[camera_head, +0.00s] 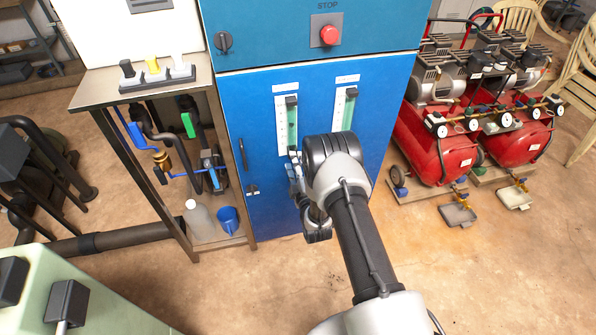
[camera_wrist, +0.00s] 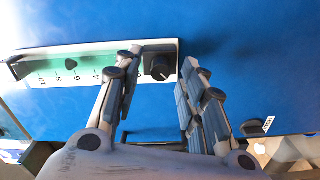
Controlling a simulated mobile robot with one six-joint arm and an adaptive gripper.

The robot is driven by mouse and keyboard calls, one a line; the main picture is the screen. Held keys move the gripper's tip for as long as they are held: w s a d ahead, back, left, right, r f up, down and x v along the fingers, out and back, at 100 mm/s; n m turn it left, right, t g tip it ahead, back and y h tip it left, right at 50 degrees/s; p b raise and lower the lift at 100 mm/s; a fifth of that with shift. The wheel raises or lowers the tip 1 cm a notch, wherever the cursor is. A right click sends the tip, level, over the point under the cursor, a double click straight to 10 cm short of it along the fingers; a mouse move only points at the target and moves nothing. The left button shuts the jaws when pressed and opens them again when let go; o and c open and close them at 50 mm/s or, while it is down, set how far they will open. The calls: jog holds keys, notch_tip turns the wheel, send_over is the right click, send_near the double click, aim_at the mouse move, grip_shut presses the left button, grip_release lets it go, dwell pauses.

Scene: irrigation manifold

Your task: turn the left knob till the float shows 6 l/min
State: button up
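The left flow meter (camera_head: 281,115) is a white scale with a green tube on the blue cabinet door. In the wrist view the same meter (camera_wrist: 50,60) lies sideways, with its dark float (camera_wrist: 72,63) between the 6 and 8 marks, closer to 6. Its black knob (camera_wrist: 158,67) is at the right end of the scale. My gripper (camera_wrist: 162,62) is open, one finger on each side of the knob, with a visible gap on the right. I cannot tell whether the left finger touches it. In the head view my gripper (camera_head: 295,168) is partly behind my wrist, which hides the knob.
A right flow meter (camera_head: 342,112) is just beside my wrist. Above are a red stop button (camera_head: 329,35) and a black rotary switch (camera_head: 224,41). A metal bench (camera_head: 103,87) stands left, red compressors (camera_head: 437,140) right. The floor in front is open.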

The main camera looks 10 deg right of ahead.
jog(key=s, duration=1.1)
jog(key=shift+s+d, duration=0.2)
jog(key=shift+s, duration=0.1)
jog(key=m+p, duration=0.2)
jog(key=m, duration=0.3)
jog(key=s+m+p, duration=0.1)
jog(key=m+p, duration=0.1)
jog(key=m, duration=0.3)
jog(key=s+m+p, duration=0.1)
jog(key=m+p, duration=0.1)
jog(key=m, duration=0.3)
jog(key=shift+d+f+p, duration=0.15)
jog(key=shift+f+p, duration=0.15)
jog(key=shift+f, duration=0.05)
jog(key=b, duration=0.3)
jog(key=shift+w+r, duration=0.1)
jog(key=shift+w, duration=0.1)
